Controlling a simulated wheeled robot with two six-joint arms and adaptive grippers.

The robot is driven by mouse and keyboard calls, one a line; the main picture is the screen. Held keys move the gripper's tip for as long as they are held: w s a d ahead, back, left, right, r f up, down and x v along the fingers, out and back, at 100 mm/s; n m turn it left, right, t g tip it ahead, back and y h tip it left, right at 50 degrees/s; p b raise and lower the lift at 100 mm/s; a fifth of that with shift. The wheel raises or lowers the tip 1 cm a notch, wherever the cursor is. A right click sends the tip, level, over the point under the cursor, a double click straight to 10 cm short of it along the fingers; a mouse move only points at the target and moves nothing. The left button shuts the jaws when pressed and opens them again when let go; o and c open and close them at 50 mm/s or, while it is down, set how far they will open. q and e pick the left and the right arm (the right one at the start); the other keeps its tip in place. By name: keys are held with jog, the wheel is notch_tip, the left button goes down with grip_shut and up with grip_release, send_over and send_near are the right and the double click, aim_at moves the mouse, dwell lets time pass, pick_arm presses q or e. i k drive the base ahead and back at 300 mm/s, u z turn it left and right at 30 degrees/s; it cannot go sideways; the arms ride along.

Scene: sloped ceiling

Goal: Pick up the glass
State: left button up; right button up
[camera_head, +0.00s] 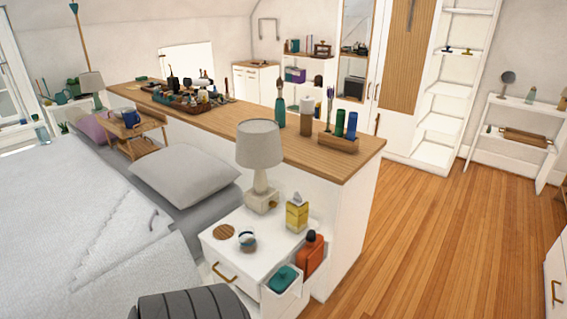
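I cannot pick out a drinking glass with certainty. A small round white and blue jar or cup (246,241) stands on the white nightstand (270,252), beside a round wooden coaster (223,232). A blue mug (131,118) stands on a small wooden tray table on the bed. A pale blue, glass-like vessel (41,134) stands at the far left.
A grey lamp (259,150) and a yellow-white carton (297,213) stand on the nightstand. An orange bottle (310,252) is at its right side. A long wood-topped divider (225,115) holds several bottles. The wooden floor (430,240) on the right is clear.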

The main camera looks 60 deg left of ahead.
aim_at(246, 234)
jog(key=u, duration=0.3)
jog(key=i, duration=0.9)
jog(key=u, duration=1.25)
jog(key=i, duration=0.4)
jog(key=u, duration=0.4)
